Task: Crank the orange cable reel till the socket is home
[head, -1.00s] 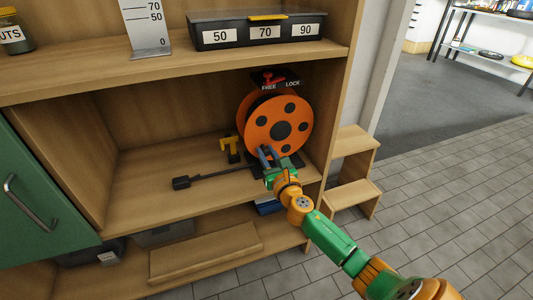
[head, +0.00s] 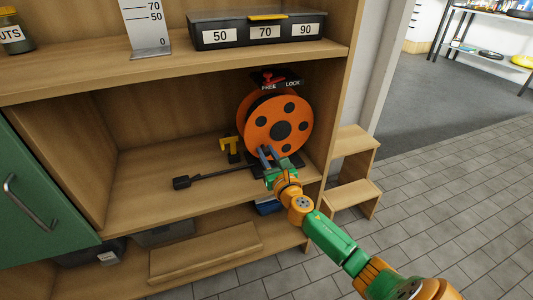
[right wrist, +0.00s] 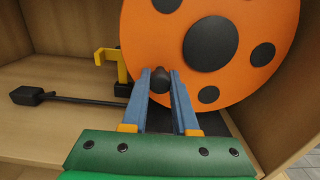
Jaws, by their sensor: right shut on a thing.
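The orange cable reel (head: 256,128) stands on the middle shelf at its right end, and its disc with black spots fills the upper right wrist view (right wrist: 172,48). My right gripper (head: 267,152) is at the lower left of the disc. In the right wrist view its blue fingers (right wrist: 164,80) are shut on a black crank knob (right wrist: 160,77). The black socket (head: 181,183) lies on the shelf left of the reel, on a dark cable (head: 222,174). A yellow holder (head: 230,144) stands between socket and reel, with nothing visible in its notch. My left gripper is not in view.
A red lever (head: 268,77) sits on a plate marked FREE and LOCK above the reel; its setting is hard to tell. The cabinet's side wall (head: 326,115) is close right of the reel. The shelf (head: 140,170) is clear at left. Wooden steps (head: 352,190) stand outside.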

